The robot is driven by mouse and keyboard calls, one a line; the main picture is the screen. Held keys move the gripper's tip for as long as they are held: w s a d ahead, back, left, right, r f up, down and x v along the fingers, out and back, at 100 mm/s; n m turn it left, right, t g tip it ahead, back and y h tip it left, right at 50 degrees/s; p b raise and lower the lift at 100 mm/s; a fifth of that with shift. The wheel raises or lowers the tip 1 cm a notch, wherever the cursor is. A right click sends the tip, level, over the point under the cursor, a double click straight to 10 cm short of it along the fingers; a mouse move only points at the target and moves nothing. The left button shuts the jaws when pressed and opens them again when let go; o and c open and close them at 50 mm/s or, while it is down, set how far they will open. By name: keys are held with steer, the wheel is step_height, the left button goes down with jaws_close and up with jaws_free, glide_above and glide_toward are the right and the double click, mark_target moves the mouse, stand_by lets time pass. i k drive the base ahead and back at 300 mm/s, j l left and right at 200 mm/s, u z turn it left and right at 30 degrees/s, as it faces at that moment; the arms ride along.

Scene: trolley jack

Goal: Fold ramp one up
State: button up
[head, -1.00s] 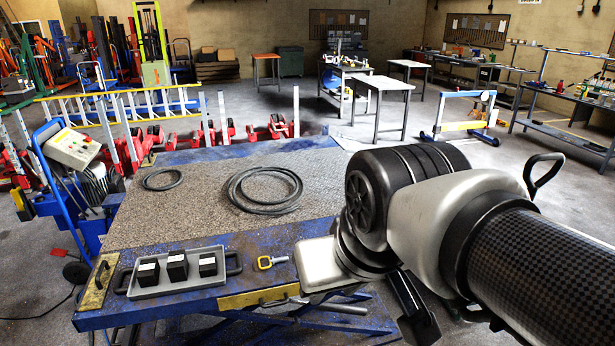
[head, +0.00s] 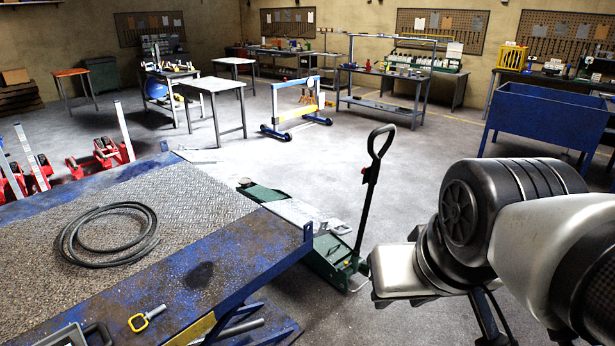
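A blue lift table (head: 215,270) with a worn grey tread-plate top fills the lower left of the head view. A pale flat plate (head: 200,156) lies low at its far end; another pale plate (head: 300,213) lies beside its right edge, next to a green trolley jack (head: 328,258) with an upright black handle (head: 370,180). I cannot tell which part is ramp one. My arm enters from the right. Dark parts of my gripper (head: 487,315) hang at the bottom edge, partly hidden and cut off, apart from the table; its fingertips do not show clearly.
A coiled black hose (head: 108,235) and a yellow-handled tool (head: 147,318) lie on the table. A blue bin on legs (head: 545,115) stands at right. A blue and white frame (head: 297,105) and workbenches stand behind. The floor in the middle is clear.

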mark_target(296, 213)
steer(key=i+l+u, duration=0.1)
steer(key=i+l, duration=0.2)
steer(key=i+l+u, duration=0.15)
steer(key=i+l, duration=0.15)
steer(key=l, duration=0.15)
steer(key=i+l+u, duration=0.1)
steer(key=i+l, duration=0.2)
steer(key=i+l+u, duration=0.15)
steer(key=l, duration=0.4)
steer(key=i+l+u, duration=0.1)
steer(key=i+l, duration=0.25)
steer(key=i+l+u, duration=0.15)
steer(key=l, duration=0.45)
steer(key=i+l+u, duration=0.1)
steer(key=i+l, duration=0.2)
steer(key=l, duration=0.2)
steer(key=i+l+u, duration=0.15)
steer(key=l, duration=0.4)
